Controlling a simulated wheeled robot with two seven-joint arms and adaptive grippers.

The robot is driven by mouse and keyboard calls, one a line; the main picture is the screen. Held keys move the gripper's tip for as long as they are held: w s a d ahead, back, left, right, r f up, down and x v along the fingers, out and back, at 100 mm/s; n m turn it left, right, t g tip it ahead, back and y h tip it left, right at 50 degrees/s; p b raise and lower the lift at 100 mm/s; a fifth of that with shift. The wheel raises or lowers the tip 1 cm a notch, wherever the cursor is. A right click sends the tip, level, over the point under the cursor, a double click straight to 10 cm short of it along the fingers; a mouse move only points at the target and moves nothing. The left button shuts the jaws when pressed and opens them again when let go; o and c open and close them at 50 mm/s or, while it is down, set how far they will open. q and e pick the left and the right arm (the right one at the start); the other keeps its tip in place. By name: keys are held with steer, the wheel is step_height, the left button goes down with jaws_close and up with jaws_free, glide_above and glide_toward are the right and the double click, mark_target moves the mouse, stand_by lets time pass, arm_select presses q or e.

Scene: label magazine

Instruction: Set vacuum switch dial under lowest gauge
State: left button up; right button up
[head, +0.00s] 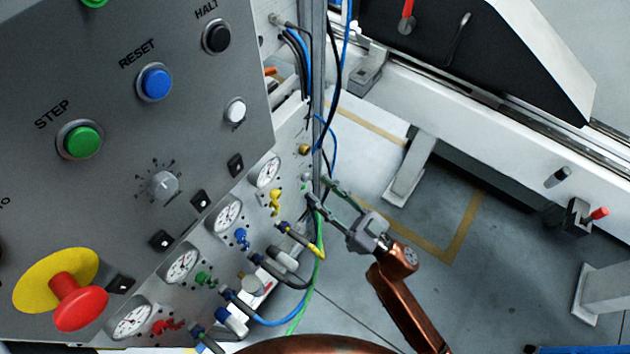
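Four round white gauges run diagonally along the grey panel: top right (266,172), then (227,216), (182,266) and a bottom-left gauge (132,318). Their needles are too small to read surely. Beside them, to the lower right, sit a yellow knob (275,200), a blue knob (241,238), a green knob (205,279) and a red knob (168,325). I cannot tell which is the vacuum switch dial. My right gripper (317,189) is open, its fingers apart near the panel's right edge, right of the yellow knob. Nothing shows between its fingers. My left gripper is out of view.
Hoses and fittings (285,258) crowd the panel's lower edge. A grey dial (163,186), push buttons and a red emergency stop (78,302) are on the panel. Cables hang by a metal post (318,60).

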mark_target(305, 177)
steer(key=shift+x, duration=1.45)
steer(key=shift+c, duration=0.2)
jaws_close()
